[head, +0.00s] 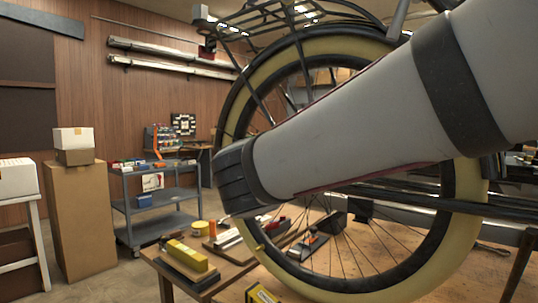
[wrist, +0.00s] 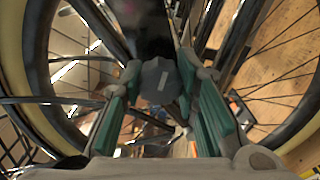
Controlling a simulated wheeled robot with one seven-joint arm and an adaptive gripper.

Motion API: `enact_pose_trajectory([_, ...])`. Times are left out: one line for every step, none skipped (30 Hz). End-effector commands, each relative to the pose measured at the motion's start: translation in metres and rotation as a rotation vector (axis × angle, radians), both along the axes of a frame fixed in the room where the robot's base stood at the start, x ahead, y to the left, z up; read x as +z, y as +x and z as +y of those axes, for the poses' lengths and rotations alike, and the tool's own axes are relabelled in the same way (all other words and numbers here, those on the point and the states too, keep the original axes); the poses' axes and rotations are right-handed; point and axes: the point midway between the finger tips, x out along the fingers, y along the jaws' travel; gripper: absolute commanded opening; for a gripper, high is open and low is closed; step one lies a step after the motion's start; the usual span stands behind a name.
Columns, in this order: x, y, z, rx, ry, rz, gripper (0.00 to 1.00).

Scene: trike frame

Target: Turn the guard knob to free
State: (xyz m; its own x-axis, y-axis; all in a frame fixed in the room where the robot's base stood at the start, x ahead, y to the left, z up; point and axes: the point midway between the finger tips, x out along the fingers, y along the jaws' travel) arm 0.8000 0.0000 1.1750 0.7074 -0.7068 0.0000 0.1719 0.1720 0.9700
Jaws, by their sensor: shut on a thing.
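Behind the knob is a dark, blurred part of the trike frame. In the head view my arm hides the knob and gripper. The trike's cream-tyred wheel (head: 252,85) stands behind the arm.
Spokes and dark frame tubes lie close around my gripper. In the head view, a wooden bench (head: 385,262) holds a yellow-topped block (head: 187,256) and several tools. A blue-grey cart (head: 152,177) and cardboard boxes (head: 82,215) stand at the left, with open floor between.

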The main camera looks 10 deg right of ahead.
Motion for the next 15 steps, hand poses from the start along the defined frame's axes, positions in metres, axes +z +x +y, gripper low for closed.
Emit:
enact_pose_trajectory([-0.001, -0.0002, 0.0, 0.0, 0.001, 0.001, 0.35])
enact_pose_trajectory([-0.001, -0.0001, -0.0001, 0.0, 0.001, 0.001, 0.42])
enact_pose_trajectory([-0.001, -0.0001, -0.0001, 0.0, 0.001, 0.001, 0.49])
enact_pose_trajectory([-0.0009, -0.0001, -0.0001, 0.0, 0.001, 0.002, 0.49])
enact_pose_trajectory([-0.0008, -0.0001, -0.0001, 0.0, 0.001, 0.002, 0.49])
enact_pose_trajectory([-0.0007, -0.0001, -0.0001, 0.0, 0.0, 0.001, 0.49])
enact_pose_trajectory([-0.0007, -0.0001, -0.0001, 0.0, 0.0, 0.001, 0.49])
enact_pose_trajectory([-0.0006, 0.0, 0.0, 0.0, 0.0, 0.001, 0.49])
enact_pose_trajectory([-0.0005, 0.0, 0.0, 0.0, 0.0, 0.001, 0.49])
enact_pose_trajectory([-0.0005, 0.0, -0.0002, 0.0, 0.0, 0.001, 0.49])
enact_pose_trajectory([-0.0004, 0.0, 0.0, 0.0, 0.0, 0.001, 0.49])
enact_pose_trajectory([-0.0004, -0.0004, 0.0004, 0.0, -0.001, 0.001, 0.49])
enact_pose_trajectory([-0.0003, -0.001, 0.0011, 0.0, -0.001, 0.001, 0.49])
enact_pose_trajectory([-0.0003, -0.002, 0.0024, 0.001, -0.001, 0.001, 0.49])
enact_pose_trajectory([-0.0003, -0.0039, 0.0046, 0.002, 0.0, 0.0, 0.49])
